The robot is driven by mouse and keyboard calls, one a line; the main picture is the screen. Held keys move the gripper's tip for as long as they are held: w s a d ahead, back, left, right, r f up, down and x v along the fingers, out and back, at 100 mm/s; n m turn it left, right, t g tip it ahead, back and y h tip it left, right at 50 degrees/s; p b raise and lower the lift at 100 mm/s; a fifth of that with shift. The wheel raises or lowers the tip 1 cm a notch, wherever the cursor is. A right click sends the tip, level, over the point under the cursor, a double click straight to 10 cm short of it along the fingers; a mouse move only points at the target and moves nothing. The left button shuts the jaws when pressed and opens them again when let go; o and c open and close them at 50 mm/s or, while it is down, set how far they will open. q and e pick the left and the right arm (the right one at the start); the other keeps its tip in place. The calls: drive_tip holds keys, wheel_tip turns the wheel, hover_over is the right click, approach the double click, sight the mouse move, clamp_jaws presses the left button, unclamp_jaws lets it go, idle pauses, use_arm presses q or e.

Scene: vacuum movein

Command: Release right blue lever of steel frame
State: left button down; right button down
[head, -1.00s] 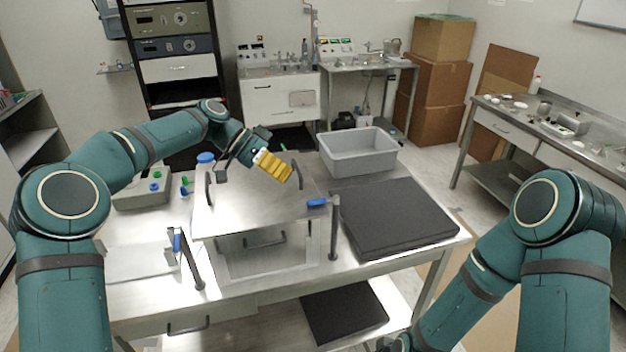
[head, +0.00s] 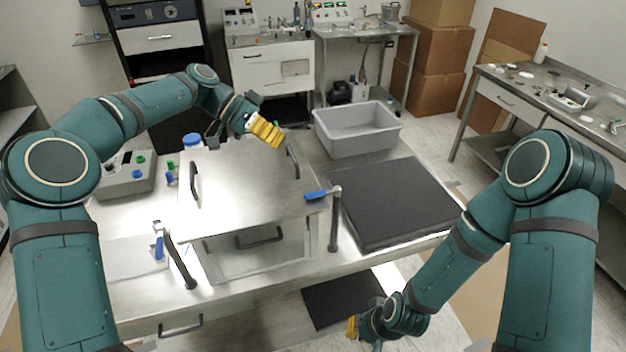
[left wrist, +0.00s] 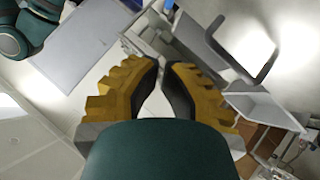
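The steel frame (head: 240,190) with its slanted metal panel stands on the table in the head view. The right blue lever (head: 322,194) sits at the top of a dark post, pointing left toward the panel's edge. A second blue lever (head: 159,248) hangs down beside the left post. My left gripper (head: 267,134) is above the panel's far edge, up and left of the right lever and apart from it. In the left wrist view its yellow fingers (left wrist: 162,66) show a narrow, empty gap. My right gripper (head: 352,328) is low at the bottom, fingers mostly hidden.
A grey bin (head: 358,143) stands behind a black slab (head: 395,203), right of the frame. A grey button box (head: 126,180) is at the left. Dark handles (head: 292,162) rise from the panel. The space above the right lever is clear.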

use_arm(q)
hover_over(323, 194)
drive_tip(key=w+a, duration=0.3)
drive_tip(key=a, duration=0.1)
drive_tip(key=f, duration=0.5)
drive_tip(key=shift+w+d+f, duration=0.1)
drive_tip(key=shift+w+d, duration=0.05)
drive_tip(key=shift+d, duration=0.1)
drive_tip(key=f, duration=0.1)
drive_tip(key=s+f, duration=0.1)
drive_tip(key=d, duration=0.1)
drive_tip(key=shift+s+f, duration=0.25)
drive_tip(key=shift+f, duration=0.15)
drive_tip(key=shift+s+d+f, duration=0.15)
drive_tip(key=shift+s+f, duration=0.2)
drive_tip(key=shift+f, duration=0.15)
